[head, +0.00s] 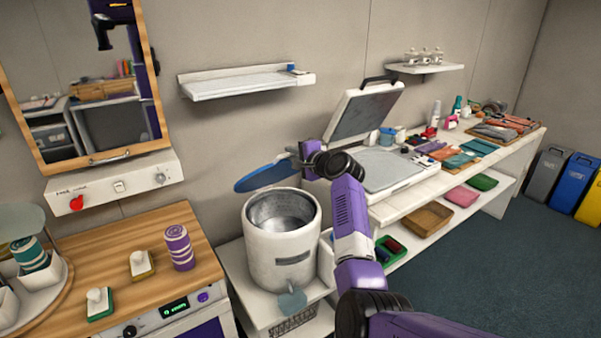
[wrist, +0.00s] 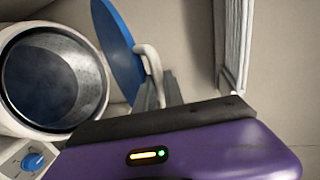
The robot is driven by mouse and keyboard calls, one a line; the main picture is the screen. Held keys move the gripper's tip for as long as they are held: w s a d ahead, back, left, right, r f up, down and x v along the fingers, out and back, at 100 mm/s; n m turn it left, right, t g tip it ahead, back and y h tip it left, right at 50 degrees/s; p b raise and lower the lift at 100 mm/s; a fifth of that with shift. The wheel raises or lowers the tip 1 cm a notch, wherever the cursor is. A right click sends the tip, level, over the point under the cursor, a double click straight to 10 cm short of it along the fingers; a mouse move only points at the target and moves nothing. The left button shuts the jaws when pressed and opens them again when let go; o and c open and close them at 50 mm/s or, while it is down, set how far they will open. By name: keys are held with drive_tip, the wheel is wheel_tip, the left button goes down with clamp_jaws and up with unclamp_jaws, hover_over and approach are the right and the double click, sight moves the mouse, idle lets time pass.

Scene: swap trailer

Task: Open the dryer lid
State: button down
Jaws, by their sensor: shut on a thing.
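The dryer is a white round drum (head: 283,250) with a metal interior, standing on a low white shelf. Its round blue lid (head: 264,178) is raised and tilted above the rim, so the mouth is uncovered. My gripper (head: 303,158) is at the right side of the lid. In the wrist view, the fingers (wrist: 160,92) are shut on the pale curved lid handle (wrist: 150,62). The lid (wrist: 118,48) stands edge-on there, beside the drum's open mouth (wrist: 45,75). Whether a hinge joins lid and drum cannot be told.
A press with its upper plate up (head: 362,112) stands right of the drum on the long bench. A wall shelf (head: 247,84) hangs above. A wooden counter (head: 140,265) with a purple striped roll (head: 178,247) lies to the left.

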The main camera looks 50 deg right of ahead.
drive_tip(key=shift+w+d+r, duration=0.25)
drive_tip(key=shift+w+r, duration=0.65)
drive_tip(key=shift+w, duration=0.15)
drive_tip(key=c, duration=1.5)
unclamp_jaws()
drive_tip(key=shift+o, duration=0.2)
drive_tip(key=shift+f, duration=0.1)
drive_tip(key=shift+s, duration=0.1)
drive_tip(key=shift+f, duration=0.1)
drive_tip(key=b+v, duration=0.1)
drive_tip(key=v, duration=0.6)
drive_tip(key=shift+s+r, duration=0.3)
drive_tip(key=shift+r, duration=0.1)
drive_tip(key=shift+a, duration=0.15)
